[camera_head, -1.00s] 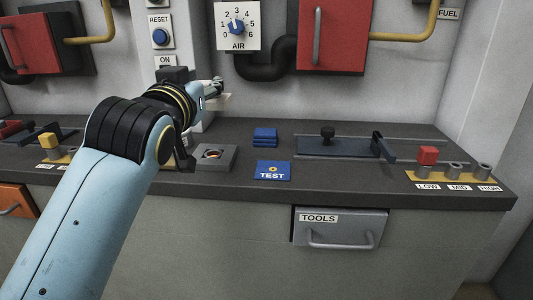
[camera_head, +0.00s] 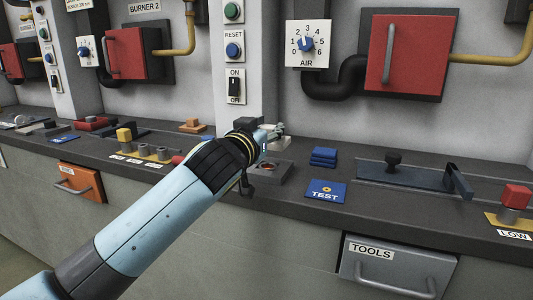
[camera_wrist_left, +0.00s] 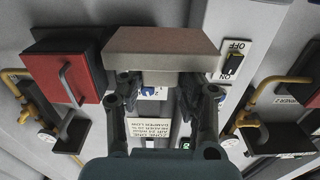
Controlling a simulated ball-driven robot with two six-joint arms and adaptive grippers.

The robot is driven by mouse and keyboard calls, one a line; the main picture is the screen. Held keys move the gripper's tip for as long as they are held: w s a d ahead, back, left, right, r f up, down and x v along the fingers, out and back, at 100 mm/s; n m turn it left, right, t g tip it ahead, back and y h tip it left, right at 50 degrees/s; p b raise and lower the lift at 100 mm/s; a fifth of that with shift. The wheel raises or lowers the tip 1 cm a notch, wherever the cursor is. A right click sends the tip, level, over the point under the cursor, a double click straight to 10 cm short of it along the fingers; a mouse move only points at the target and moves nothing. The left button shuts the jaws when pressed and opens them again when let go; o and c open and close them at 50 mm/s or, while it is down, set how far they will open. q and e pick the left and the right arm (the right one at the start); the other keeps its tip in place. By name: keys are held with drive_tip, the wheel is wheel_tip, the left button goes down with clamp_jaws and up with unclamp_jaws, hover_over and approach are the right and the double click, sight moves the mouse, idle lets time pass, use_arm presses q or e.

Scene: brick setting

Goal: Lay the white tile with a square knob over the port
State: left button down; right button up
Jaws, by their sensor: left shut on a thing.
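The white tile (camera_wrist_left: 163,48) shows in the left wrist view as a pale slab between the two dark fingers. My left gripper (camera_head: 274,132) is shut on it. In the head view a pale edge of the tile (camera_head: 284,142) shows beside the fingers, above the bench. The port (camera_head: 267,168) is a round, copper-lined opening in a grey square block on the bench. It lies just below the gripper, apart from the tile, and my left arm partly covers the block. My right gripper is not in view.
A blue TEST card (camera_head: 325,192) and a stack of blue plates (camera_head: 323,157) lie right of the port. A slide plate with a black knob (camera_head: 394,159) is farther right. A pillar with switches (camera_head: 234,86) rises behind the gripper.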

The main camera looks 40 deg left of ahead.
use_arm(q)
drive_tip(key=shift+w+a+f, duration=0.2)
drive_tip(key=shift+w+a, duration=0.05)
drive_tip(key=shift+a, duration=0.05)
drive_tip(key=shift+f, duration=0.35)
drive_tip(key=shift+f+b, duration=0.7)
drive_tip(key=shift+f, duration=0.95)
drive_tip(key=shift+f+b, duration=0.5)
drive_tip(key=shift+b, duration=0.05)
drive_tip(key=c, duration=0.9)
unclamp_jaws()
drive_tip(key=shift+r, duration=0.1)
